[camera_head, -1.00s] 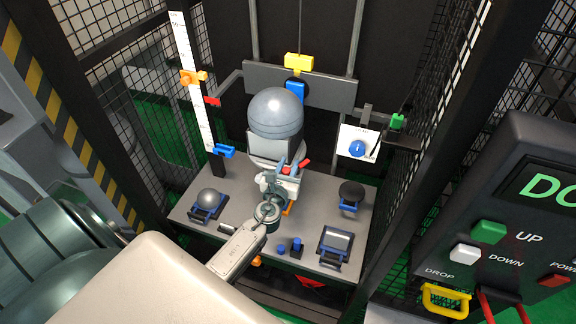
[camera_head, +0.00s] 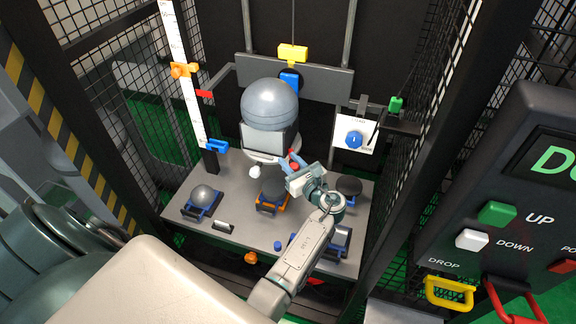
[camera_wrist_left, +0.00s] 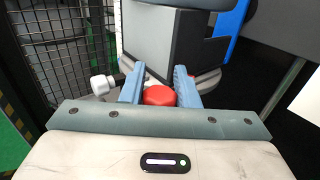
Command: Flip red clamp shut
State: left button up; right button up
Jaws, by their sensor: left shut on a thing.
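The red clamp (camera_head: 294,166) is at the base of the column, below the large grey dome (camera_head: 270,103). My left gripper (camera_head: 289,160) reaches it from the front right. In the left wrist view the rounded red end of the clamp (camera_wrist_left: 159,95) sits between the two blue fingers (camera_wrist_left: 158,80), which are shut on it. The rest of the clamp is hidden by the fingers and the gripper body. My right gripper is not in view.
A white knob (camera_head: 255,171) sticks out left of the clamp; a dark piece in an orange holder (camera_head: 272,208) stands in front. Blue holders with a grey ball (camera_head: 202,194) and a dark disc (camera_head: 349,187) flank it. The control panel (camera_head: 500,190) is at right.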

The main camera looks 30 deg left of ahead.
pick_arm(q)
jog(key=g, duration=0.1)
jog(key=n+g+b, duration=0.1)
jog(key=n+g+y, duration=0.1)
jog(key=shift+w+d+f, duration=0.1)
jog(key=shift+w+d, duration=0.1)
jog(key=shift+d, duration=0.05)
jog(key=shift+d+n+g+b, duration=0.15)
jog(key=shift+n+g+b, duration=0.45)
jog(key=shift+g, duration=0.4)
jog(key=shift+w, duration=0.1)
jog(key=shift+n+g+y, duration=0.3)
jog(key=shift+g, duration=0.1)
jog(key=o, duration=1)
